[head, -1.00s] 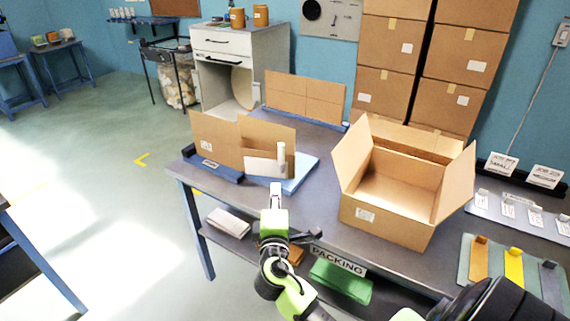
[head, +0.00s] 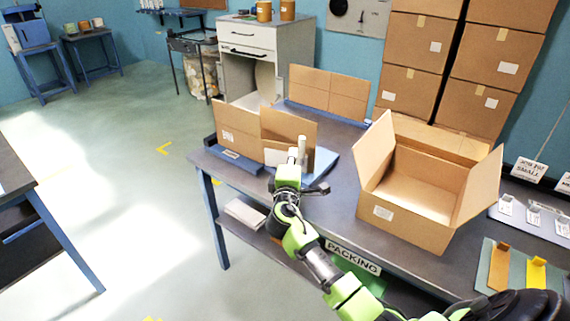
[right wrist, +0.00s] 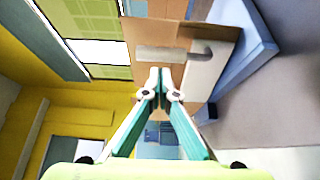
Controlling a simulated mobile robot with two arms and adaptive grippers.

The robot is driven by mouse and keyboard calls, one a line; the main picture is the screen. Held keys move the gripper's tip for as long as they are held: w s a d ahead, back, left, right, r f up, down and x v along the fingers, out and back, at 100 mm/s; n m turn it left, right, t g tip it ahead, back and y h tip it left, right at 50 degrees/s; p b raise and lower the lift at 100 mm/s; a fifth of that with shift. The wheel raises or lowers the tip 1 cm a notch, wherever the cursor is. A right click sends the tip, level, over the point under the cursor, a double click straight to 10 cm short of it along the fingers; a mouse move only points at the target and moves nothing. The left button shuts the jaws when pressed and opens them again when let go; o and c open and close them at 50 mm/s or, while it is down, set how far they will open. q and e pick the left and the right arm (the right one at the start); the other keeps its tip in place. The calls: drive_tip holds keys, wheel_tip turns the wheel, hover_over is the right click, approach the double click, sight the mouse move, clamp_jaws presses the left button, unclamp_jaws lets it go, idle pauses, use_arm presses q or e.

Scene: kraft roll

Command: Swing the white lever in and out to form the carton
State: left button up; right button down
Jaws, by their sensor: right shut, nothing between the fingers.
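The white lever has an upright post (head: 302,149) and a white panel (head: 275,153), in front of the carton blank (head: 240,126) at the table's left end. The brown blank stands folded on a blue fixture (head: 240,162). My right gripper (head: 292,153) is shut and empty, its tips close beside the post. In the right wrist view the shut fingertips (right wrist: 160,72) are just below the lever's grip (right wrist: 165,53), with the panel (right wrist: 203,78) to the right. I cannot tell whether they touch it. My left gripper is out of view.
An open carton (head: 415,190) stands on the packing table (head: 350,165) to the right. A flat brown sheet (head: 322,90) stands upright behind the fixture. Stacked boxes (head: 420,50) rise at the back. A low shelf under the table holds pale flat stacks (head: 245,213).

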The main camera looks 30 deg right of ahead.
sight(304, 148)
drive_tip(key=shift+d, duration=0.5)
drive_tip(key=shift+w, duration=0.1)
drive_tip(key=shift+n+t+y, duration=0.6)
drive_tip(key=shift+n+y, duration=0.1)
drive_tip(key=shift+y, duration=0.2)
drive_tip(key=d, duration=0.2)
drive_tip(key=w+d, duration=0.1)
drive_tip(key=d, duration=0.1)
drive_tip(key=shift+w, duration=0.15)
drive_tip(key=shift+w+d, duration=0.1)
drive_tip(key=shift+d, duration=0.05)
drive_tip(key=shift+f, duration=0.1)
